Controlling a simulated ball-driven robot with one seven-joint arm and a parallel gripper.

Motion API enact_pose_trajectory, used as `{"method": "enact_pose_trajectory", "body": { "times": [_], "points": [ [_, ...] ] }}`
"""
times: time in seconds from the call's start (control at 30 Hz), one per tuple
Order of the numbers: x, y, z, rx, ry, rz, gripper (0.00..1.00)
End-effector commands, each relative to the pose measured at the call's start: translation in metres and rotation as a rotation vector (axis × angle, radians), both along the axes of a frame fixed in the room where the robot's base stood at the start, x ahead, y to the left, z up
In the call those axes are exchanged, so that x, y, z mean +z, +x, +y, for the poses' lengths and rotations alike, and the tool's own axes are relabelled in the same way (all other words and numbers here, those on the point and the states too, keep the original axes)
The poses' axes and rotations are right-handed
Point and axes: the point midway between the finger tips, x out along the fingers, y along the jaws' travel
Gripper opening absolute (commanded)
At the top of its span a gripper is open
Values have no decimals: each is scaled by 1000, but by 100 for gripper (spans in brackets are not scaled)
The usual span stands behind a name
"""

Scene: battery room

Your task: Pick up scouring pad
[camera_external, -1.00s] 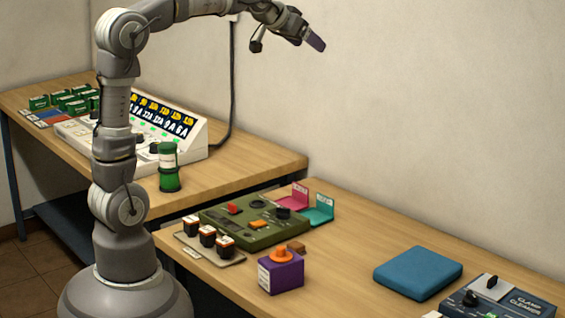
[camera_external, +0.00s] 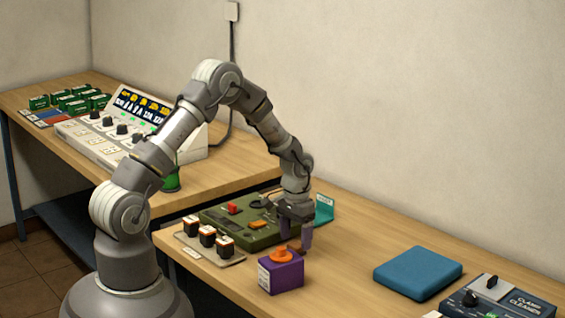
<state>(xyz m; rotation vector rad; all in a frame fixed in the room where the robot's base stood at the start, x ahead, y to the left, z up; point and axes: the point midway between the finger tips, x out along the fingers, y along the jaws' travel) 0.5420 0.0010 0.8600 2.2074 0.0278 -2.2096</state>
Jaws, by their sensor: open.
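A small brown block, which appears to be the scouring pad (camera_external: 295,249), lies on the right bench just behind the purple box. It is mostly hidden by my gripper and the box. My gripper (camera_external: 297,242) points down over it with its jaws open. The other finger is hard to make out, and I cannot tell whether either finger touches the block.
A purple box (camera_external: 281,277) with an orange knob stands close in front of my gripper. A green panel (camera_external: 243,231) and a teal bracket (camera_external: 324,211) are behind. A blue pad (camera_external: 417,273) and clamp cleaner (camera_external: 505,300) lie right. Bench between is clear.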

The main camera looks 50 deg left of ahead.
Motion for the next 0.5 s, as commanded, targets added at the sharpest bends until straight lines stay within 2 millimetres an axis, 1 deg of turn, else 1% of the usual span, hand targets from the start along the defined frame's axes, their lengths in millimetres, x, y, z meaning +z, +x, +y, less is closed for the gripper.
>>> {"method": "enact_pose_trajectory", "body": {
  "times": [0.03,0.1,0.3,0.33,0.37,0.4,0.47,0.5],
  "points": [
    [-13,0,0,0,0,1,76],
    [-19,0,0,0,0,1,76],
    [-17,1,0,0,0,-1,76],
    [-17,1,0,0,0,-1,71],
    [-17,1,0,0,0,-1,64],
    [-17,1,0,0,0,-1,55],
    [-17,1,0,0,0,-1,41],
    [-17,1,0,0,0,-1,32]
  ]
}}
